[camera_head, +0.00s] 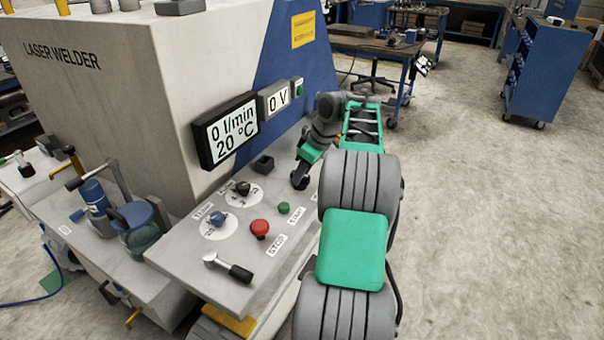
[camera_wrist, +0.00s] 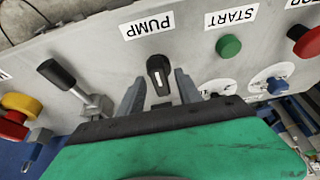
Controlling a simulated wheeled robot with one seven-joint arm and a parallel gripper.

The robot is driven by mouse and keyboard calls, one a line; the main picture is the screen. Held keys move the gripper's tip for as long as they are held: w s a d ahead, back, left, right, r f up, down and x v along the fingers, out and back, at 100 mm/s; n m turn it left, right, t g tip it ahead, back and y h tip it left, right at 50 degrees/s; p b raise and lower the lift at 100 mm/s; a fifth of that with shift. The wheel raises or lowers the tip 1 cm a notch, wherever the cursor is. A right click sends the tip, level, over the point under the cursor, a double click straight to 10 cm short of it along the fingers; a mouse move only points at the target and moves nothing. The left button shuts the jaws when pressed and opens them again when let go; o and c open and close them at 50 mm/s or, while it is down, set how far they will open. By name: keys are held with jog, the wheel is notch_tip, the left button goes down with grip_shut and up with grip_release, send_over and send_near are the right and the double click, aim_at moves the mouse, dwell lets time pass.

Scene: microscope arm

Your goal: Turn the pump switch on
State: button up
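The pump switch (camera_wrist: 159,72) is a black rotary knob with a white mark, below the upside-down PUMP label (camera_wrist: 147,25) in the wrist view. The mark runs roughly up and down the picture. My gripper (camera_wrist: 158,88) is open, with one grey finger on each side of the knob and a small gap visible on both sides. In the head view my gripper (camera_head: 300,178) is low over the far right part of the panel (camera_head: 185,262), and I cannot make out the pump switch there. The display (camera_head: 226,130) reads 0 l/min and 20 °C.
The green START button (camera_wrist: 229,46) and a red button (camera_wrist: 308,42) are right of the switch in the wrist view. A black-handled lever (camera_wrist: 62,76) is close on its left. Dials (camera_head: 243,190) and another display (camera_head: 278,98) reading 0 V are nearby.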

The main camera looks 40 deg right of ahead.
grip_shut()
jog(key=shift+m+b, duration=0.3)
dwell(0.4)
jog(key=m+b, duration=0.1)
jog(key=m+h+b, duration=0.1)
jog(key=m+b, duration=0.1)
jog(key=shift+a+f+h, duration=0.15)
jog(key=shift+a+h, duration=0.05)
jog(key=shift+h, duration=0.1)
jog(key=m+h+b, duration=0.1)
jog(key=m, duration=0.3)
jog(key=shift+a, duration=0.1)
jog(key=m, duration=0.1)
jog(key=m+h, duration=0.1)
jog(key=m, duration=0.1)
jog(key=m+g+h, duration=0.1)
jog(key=m, duration=0.1)
jog(key=shift+w+a+r, duration=0.1)
jog(key=shift+w+r, duration=0.05)
jog(key=shift+r, duration=0.15)
jog(key=m+g+h+p, duration=0.1)
jog(key=m+p, duration=0.1)
jog(key=m, duration=0.2)
jog(key=shift+w+m+g+p, duration=0.1)
jog(key=shift+m+g+p, duration=0.3)
jog(key=shift+m+p, duration=0.2)
jog(key=shift+f, duration=0.1)
